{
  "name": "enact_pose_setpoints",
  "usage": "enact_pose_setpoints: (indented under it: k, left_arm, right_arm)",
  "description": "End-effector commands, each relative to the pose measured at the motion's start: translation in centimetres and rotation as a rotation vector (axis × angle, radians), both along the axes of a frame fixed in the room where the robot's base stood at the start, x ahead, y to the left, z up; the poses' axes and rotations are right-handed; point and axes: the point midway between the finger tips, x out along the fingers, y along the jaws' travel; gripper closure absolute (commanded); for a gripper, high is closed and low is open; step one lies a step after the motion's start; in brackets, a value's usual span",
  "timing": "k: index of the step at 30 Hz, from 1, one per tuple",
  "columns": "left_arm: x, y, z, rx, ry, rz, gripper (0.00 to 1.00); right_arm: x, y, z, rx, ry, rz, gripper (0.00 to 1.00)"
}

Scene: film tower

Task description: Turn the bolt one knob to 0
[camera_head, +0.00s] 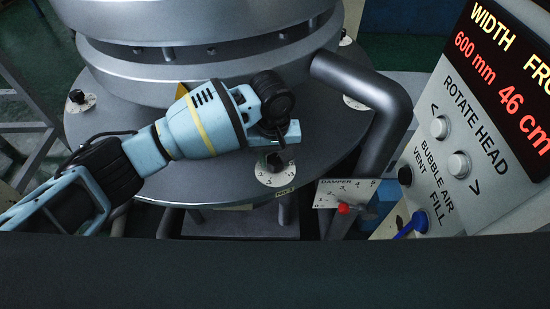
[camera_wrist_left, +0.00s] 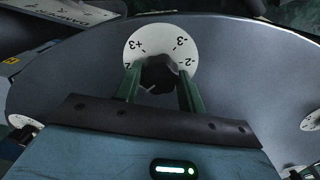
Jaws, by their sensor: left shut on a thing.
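A dark knob (camera_head: 275,162) sits on a round white dial (camera_head: 274,175) near the front rim of the grey round plate. In the left wrist view my left gripper (camera_wrist_left: 160,80) is shut on this dark knob (camera_wrist_left: 160,70), one green finger on each side. The white dial (camera_wrist_left: 155,40) there shows +3, -3 and -2, upside down; its other side is hidden. I cannot tell surely where the knob points. My right gripper is not in view.
Similar knobs on white dials stand at the plate's left (camera_head: 80,100) and right (camera_head: 355,102). A thick bent grey pipe (camera_head: 385,100) runs down on the right.

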Motion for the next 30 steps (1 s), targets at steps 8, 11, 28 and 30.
enact_pose_setpoints:
  k: [8, 11, 28, 30]
  left_arm:
    - [-0.14, -0.09, -0.17, -0.003, 0.005, 0.265, 0.83]
    - [-0.14, -0.08, -0.17, -0.003, 0.004, 0.360, 0.83]
    - [-0.14, -0.05, -0.13, -0.001, 0.002, 0.801, 0.83]
    - [-0.16, -0.06, -0.14, 0.000, 0.003, 0.832, 0.83]
  right_arm:
    - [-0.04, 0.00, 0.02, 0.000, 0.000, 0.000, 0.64]
    - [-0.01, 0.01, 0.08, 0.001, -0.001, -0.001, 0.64]
    - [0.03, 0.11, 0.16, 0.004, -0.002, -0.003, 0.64]
    - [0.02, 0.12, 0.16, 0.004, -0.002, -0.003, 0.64]
